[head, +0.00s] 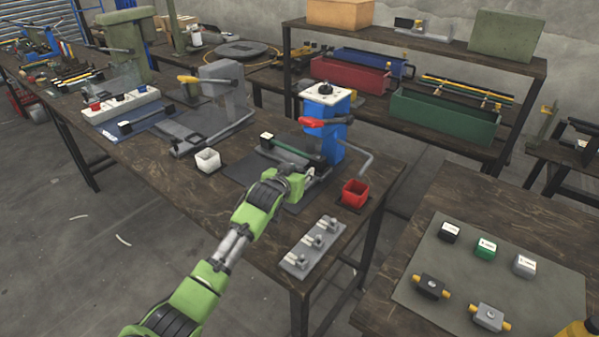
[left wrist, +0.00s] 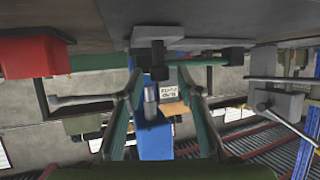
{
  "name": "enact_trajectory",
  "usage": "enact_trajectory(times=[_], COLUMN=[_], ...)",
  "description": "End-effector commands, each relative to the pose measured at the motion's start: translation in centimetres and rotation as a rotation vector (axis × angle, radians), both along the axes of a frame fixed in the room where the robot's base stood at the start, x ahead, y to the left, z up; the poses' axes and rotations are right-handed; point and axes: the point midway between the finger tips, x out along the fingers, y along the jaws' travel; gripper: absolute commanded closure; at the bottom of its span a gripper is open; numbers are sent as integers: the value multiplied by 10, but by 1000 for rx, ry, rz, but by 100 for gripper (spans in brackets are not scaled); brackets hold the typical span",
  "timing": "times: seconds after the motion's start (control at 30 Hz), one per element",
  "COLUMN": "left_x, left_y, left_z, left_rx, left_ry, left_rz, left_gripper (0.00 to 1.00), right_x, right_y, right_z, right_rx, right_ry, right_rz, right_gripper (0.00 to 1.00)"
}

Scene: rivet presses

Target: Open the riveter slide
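The riveter is a blue press (head: 325,130) with a red lever (head: 322,122) on the main table. Its low slide (head: 292,150), with a dark green bar, lies at its front on a dark mat. My left gripper (head: 292,178) is right in front of the slide; its fingers are hard to make out there. In the left wrist view, which looks upside down, my left gripper (left wrist: 160,95) has its two green fingers apart. A black knob (left wrist: 158,66) shows near the gap between them, with the blue press (left wrist: 155,140) behind. I cannot tell whether anything is touched. My right gripper is not seen.
A red bin (head: 355,192) stands right of the slide and a white bin (head: 207,160) left of it. A grey plate with small clamps (head: 312,247) lies at the near table edge. A grey press (head: 222,90) stands further left.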

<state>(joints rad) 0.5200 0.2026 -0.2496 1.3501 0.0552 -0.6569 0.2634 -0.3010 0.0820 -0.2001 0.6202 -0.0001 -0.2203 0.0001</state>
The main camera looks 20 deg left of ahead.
Motion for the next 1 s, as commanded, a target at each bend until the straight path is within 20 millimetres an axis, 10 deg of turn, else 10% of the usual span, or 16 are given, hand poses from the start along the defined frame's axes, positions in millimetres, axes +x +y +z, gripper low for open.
enact_trajectory(times=[0.13, 0.3, 0.57, 1.0], left_x=[0, 0, -7, -81], left_y=[0, 0, 2, 30], left_z=[0, 0, 2, 3], left_rx=[0, 0, 0, 1], left_ry=[0, 0, 2, 8], left_rz=[0, 0, 0, 2], left_gripper=[66, 100, 100, 100], right_x=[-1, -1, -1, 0], right_y=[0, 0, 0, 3], right_z=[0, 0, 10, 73], right_rx=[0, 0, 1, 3], right_ry=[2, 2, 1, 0], right_rz=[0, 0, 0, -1], right_gripper=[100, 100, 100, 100])
